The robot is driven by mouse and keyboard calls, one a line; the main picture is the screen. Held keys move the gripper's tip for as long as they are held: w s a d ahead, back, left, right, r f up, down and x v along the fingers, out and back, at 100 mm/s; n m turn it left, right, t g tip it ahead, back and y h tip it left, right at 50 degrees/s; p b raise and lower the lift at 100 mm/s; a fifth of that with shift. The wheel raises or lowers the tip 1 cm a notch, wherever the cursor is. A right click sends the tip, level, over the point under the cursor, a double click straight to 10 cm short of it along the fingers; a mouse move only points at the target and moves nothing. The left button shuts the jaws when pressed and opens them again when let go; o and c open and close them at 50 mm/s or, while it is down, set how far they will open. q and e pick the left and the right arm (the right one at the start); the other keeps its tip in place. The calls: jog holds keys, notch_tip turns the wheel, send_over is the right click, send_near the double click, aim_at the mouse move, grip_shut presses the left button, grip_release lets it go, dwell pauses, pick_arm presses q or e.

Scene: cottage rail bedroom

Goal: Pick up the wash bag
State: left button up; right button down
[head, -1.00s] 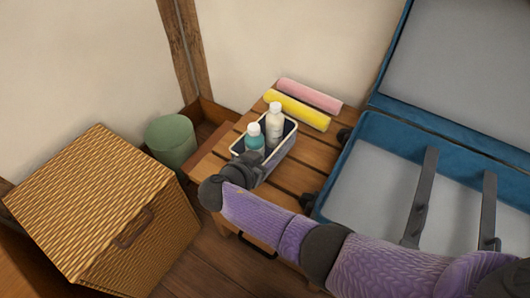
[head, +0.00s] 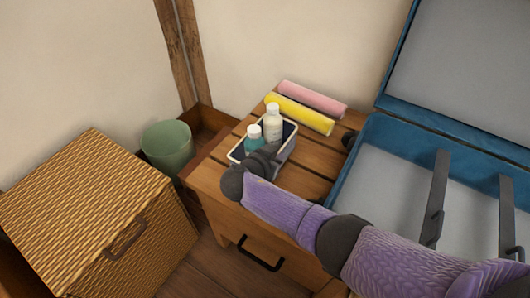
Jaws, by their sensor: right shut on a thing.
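The wash bag (head: 287,151) is a small open-topped holder with a pale rim and dark inside. It is at the left end of the slatted wooden top in the head view, and I cannot tell whether it is clear of the slats. A white-capped teal bottle (head: 254,144) and a white bottle (head: 274,126) stand up out of it. My right gripper (head: 263,160) is at its near side, shut on it; the fingertips are partly hidden. My left gripper is not in view.
The slatted drawer unit (head: 312,160) also holds yellow (head: 300,114) and pink (head: 313,98) rolls behind the bag. An open blue suitcase (head: 385,135) is at right. A green bin (head: 167,147) and a wicker hamper (head: 85,195) stand at left.

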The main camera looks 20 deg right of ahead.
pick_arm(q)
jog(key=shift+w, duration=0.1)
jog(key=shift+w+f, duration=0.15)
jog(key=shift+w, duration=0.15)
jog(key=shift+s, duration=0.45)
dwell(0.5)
